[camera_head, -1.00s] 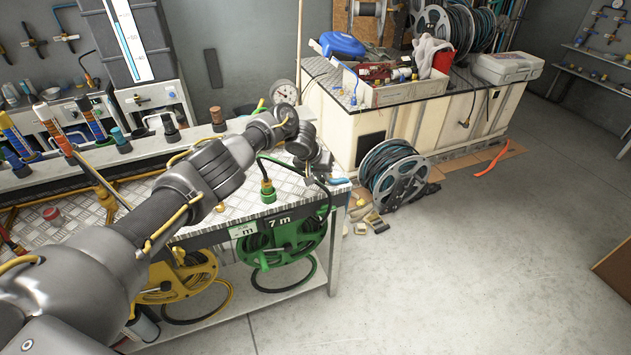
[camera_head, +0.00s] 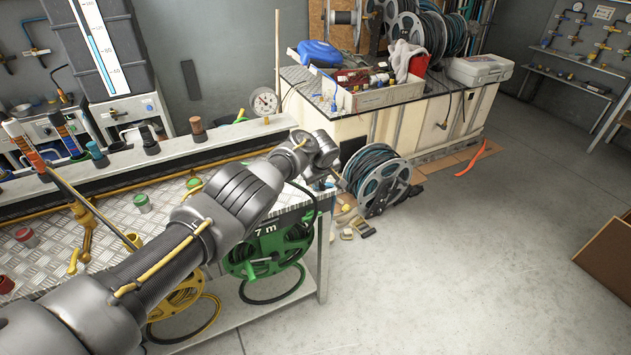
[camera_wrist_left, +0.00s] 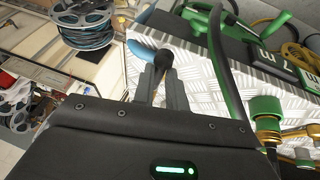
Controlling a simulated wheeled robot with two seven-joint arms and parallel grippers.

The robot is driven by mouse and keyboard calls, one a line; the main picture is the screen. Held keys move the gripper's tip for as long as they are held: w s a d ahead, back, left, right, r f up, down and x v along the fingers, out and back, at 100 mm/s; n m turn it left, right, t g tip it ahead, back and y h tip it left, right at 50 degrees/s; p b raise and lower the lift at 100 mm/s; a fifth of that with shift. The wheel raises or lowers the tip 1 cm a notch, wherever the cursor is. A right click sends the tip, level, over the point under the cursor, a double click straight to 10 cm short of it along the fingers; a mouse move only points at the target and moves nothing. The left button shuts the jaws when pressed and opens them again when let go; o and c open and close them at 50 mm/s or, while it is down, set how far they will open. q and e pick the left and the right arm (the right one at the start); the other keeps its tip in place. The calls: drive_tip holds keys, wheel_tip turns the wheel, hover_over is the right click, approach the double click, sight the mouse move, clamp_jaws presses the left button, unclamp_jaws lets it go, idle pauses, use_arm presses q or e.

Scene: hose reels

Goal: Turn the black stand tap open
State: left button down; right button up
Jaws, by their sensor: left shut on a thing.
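My left gripper (camera_wrist_left: 161,84) is shut at the near table corner in the left wrist view, with a dark rounded piece (camera_wrist_left: 163,60) between its fingertips. This piece appears to be part of the black stand tap; the rest is hidden. A blue part (camera_wrist_left: 139,50) lies just left of the fingertips. In the head view my left arm reaches across the table, and its gripper (camera_head: 334,177) is small at the table's right end. The tap cannot be made out there behind the wrist. My right gripper is not in view.
A green hose reel (camera_head: 268,254) hangs under the table's right end, beside a yellow one (camera_head: 180,300). A dark hose (camera_wrist_left: 219,65) runs close right of the gripper. A grey reel (camera_head: 379,182) stands on the floor beyond.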

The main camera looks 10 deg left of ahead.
use_arm(q)
drive_tip(key=shift+s+d+f, duration=0.2)
drive_tip(key=shift+d+f, duration=0.1)
drive_tip(key=shift+d, duration=0.05)
drive_tip(key=c, duration=1.4)
unclamp_jaws()
drive_tip(key=shift+d, duration=0.1)
drive_tip(key=shift+c, duration=0.2)
drive_tip(key=shift+w+r, duration=0.1)
drive_tip(key=shift+r, duration=0.05)
drive_tip(key=shift+a, duration=0.2)
drive_tip(key=p+v, duration=0.2)
drive_tip(key=p, duration=0.1)
drive_tip(key=p+v, duration=0.1)
drive_tip(key=shift+w+r, duration=0.2)
drive_tip(key=shift+r, duration=0.15)
drive_tip(key=p+v, duration=0.1)
drive_tip(key=v, duration=0.6)
drive_tip(key=shift+s, duration=0.35)
drive_tip(key=shift+d, duration=0.15)
